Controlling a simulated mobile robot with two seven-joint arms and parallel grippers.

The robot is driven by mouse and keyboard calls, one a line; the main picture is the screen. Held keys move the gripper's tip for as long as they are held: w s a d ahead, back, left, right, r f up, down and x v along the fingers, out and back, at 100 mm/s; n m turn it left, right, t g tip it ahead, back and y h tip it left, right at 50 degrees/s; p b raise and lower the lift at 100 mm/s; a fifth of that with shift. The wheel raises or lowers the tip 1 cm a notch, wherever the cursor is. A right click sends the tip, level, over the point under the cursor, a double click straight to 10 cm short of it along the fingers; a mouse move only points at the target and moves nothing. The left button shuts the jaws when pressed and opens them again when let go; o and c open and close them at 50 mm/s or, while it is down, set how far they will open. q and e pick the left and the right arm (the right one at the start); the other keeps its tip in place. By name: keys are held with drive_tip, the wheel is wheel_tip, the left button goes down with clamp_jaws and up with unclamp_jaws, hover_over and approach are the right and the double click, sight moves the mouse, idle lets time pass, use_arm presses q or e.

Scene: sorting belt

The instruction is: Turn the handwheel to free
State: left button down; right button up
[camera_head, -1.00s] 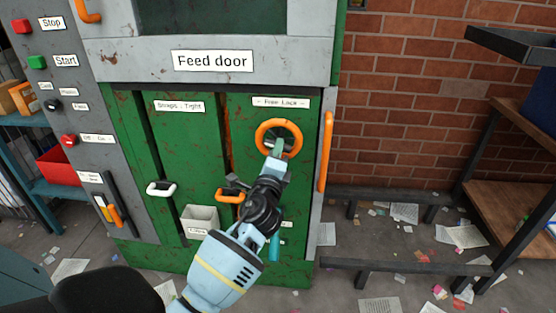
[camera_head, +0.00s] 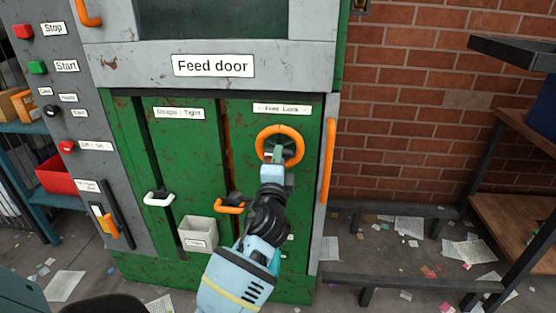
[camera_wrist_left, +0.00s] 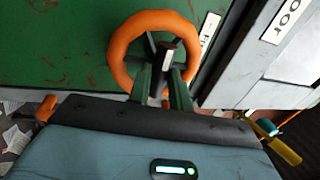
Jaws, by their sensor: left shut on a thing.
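The orange handwheel (camera_head: 280,128) is mounted on the right green panel, under a label that reads "Free - Lock" (camera_head: 282,109). My left gripper (camera_head: 277,155) reaches up to it from below and is shut on the wheel. In the left wrist view the orange ring (camera_wrist_left: 120,50) shows with its dark spokes and hub. The two green fingers (camera_wrist_left: 162,82) lie on either side of the wheel's near part, close to the hub. The exact contact is partly hidden by the fingers. My right gripper is not in view.
An orange upright handle (camera_head: 327,160) is right of the wheel. A white handle (camera_head: 159,199), an orange handle (camera_head: 229,209) and a grey bin (camera_head: 197,228) are lower left. A low dark bench (camera_head: 420,281) stands at right; papers litter the floor.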

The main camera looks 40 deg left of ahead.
use_arm(q)
drive_tip(key=c, duration=1.3)
unclamp_jaws()
drive_tip(key=v, duration=0.8)
